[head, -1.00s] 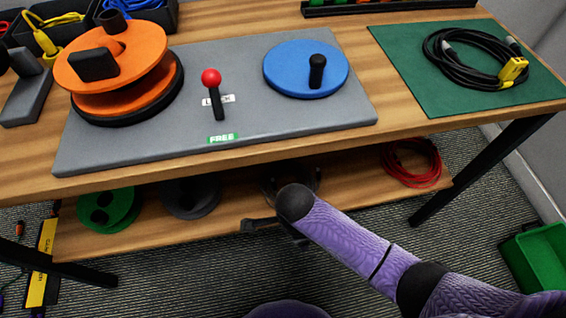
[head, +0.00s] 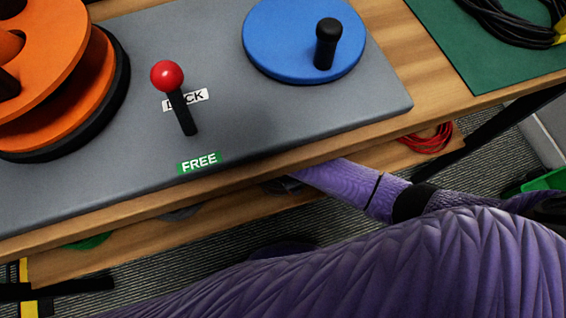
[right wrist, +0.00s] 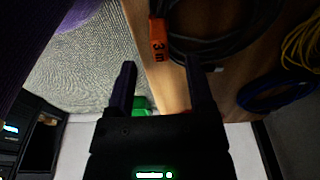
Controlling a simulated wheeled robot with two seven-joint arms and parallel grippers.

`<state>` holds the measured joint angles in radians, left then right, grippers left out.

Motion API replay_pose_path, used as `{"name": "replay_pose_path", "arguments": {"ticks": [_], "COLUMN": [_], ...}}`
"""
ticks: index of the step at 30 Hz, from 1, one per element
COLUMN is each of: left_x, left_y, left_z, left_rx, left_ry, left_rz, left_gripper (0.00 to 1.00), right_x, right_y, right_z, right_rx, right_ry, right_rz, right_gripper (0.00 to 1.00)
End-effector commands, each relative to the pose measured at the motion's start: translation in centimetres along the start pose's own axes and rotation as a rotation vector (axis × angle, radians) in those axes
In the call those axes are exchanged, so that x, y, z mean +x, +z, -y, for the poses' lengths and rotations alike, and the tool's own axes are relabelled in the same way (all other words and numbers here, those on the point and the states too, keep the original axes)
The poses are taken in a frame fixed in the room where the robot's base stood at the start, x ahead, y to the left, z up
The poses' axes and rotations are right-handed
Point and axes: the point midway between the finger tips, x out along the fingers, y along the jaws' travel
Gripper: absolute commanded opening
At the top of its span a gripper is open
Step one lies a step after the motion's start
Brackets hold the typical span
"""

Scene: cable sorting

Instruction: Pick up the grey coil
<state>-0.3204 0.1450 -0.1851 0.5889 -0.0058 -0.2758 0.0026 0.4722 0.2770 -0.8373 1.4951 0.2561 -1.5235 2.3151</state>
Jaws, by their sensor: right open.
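A dark grey coil (right wrist: 225,48) with an orange "3 m" tag (right wrist: 158,38) lies on the wooden lower shelf (right wrist: 172,90), at the top of the right wrist view. My right gripper (right wrist: 163,75) is open and empty, its fingers pointing toward the coil. One finger is over the shelf near the coil; the other is over the floor side of the shelf edge. The fingers appear short of the tag, and I cannot tell their exact height. In the head view the tabletop hides the right gripper and most of the shelf. My left gripper is not in view.
A blue coil (right wrist: 275,95) and a yellow coil (right wrist: 302,45) lie beside the grey one. A red coil (head: 428,140) is farther right on the shelf. Above are the grey board (head: 225,120), red-knobbed lever (head: 170,78), blue disc (head: 285,50) and orange reel (head: 80,95).

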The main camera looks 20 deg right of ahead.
Motion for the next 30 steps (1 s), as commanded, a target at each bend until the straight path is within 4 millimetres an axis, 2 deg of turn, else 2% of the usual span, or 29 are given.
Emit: {"name": "replay_pose_path", "arguments": {"ticks": [1,4,11,18,21,30], "left_x": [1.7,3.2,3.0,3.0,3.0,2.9], "left_y": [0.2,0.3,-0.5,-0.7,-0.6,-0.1], "left_z": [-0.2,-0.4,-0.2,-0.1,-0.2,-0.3], "left_rx": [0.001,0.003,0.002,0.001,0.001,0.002], "left_ry": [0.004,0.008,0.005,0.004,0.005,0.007], "left_rz": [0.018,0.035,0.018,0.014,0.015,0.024], "left_gripper": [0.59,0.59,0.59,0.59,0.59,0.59], "right_x": [2.3,4.4,4.0,3.9,3.9,4.0], "right_y": [0.1,0.1,0.0,0.0,0.0,0.0], "right_z": [-0.2,-0.2,0.0,0.0,0.0,0.0], "right_rx": [-0.001,-0.002,0.001,0.001,0.001,0.001], "right_ry": [0.010,0.010,0.000,0.001,0.001,0.001], "right_rz": [-0.002,-0.002,-0.001,-0.001,-0.001,-0.001], "right_gripper": [0.68,0.68,0.68,0.17,0.00,0.00]}}
